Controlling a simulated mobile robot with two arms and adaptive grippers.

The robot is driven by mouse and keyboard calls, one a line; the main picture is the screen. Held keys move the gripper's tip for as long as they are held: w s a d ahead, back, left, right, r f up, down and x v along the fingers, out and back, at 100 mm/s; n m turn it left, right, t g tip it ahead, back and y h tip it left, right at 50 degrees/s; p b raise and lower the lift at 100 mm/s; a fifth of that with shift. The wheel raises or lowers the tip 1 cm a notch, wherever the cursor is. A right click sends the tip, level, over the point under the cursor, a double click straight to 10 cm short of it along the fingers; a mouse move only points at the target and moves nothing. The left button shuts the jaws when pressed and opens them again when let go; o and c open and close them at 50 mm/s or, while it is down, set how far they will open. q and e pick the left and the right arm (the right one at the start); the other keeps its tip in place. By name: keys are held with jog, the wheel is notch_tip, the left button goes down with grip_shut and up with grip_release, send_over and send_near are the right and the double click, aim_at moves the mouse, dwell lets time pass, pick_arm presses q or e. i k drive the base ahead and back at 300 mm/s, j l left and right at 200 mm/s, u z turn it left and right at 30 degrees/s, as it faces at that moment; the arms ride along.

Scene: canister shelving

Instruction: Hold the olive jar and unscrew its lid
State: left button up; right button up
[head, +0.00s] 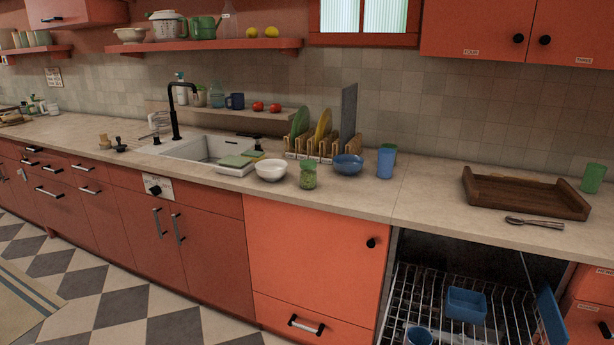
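A small green jar (308,176), which looks like the olive jar, stands upright near the front edge of the counter (350,203). It is between a white bowl (271,171) and a blue bowl (348,164). Its top looks pale green; I cannot make out the lid clearly at this size. Neither of my grippers is in the head view, and nothing is touching the jar.
A dish rack with plates (325,145) stands behind the jar. A blue cup (385,163) is to the right, then a wooden tray (525,197) and a spoon (535,222). The sink (205,146) is left. Below right, the dishwasher rack (450,300) is out. Counter between cup and tray is clear.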

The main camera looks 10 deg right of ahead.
aim_at(308, 178)
jog(key=i+j, duration=0.1)
jog(key=j, duration=0.2)
jog(key=i+j, duration=0.15)
jog(key=j, duration=0.15)
jog(key=i+j+z, duration=0.1)
jog(key=j, duration=0.2)
jog(key=i+j+z, duration=0.15)
jog(key=i+j, duration=0.2)
jog(key=i+j+z, duration=0.15)
jog(key=i+j, duration=0.15)
jog(key=i+j+z, duration=0.15)
jog(key=j, duration=0.4)
jog(key=i, duration=0.1)
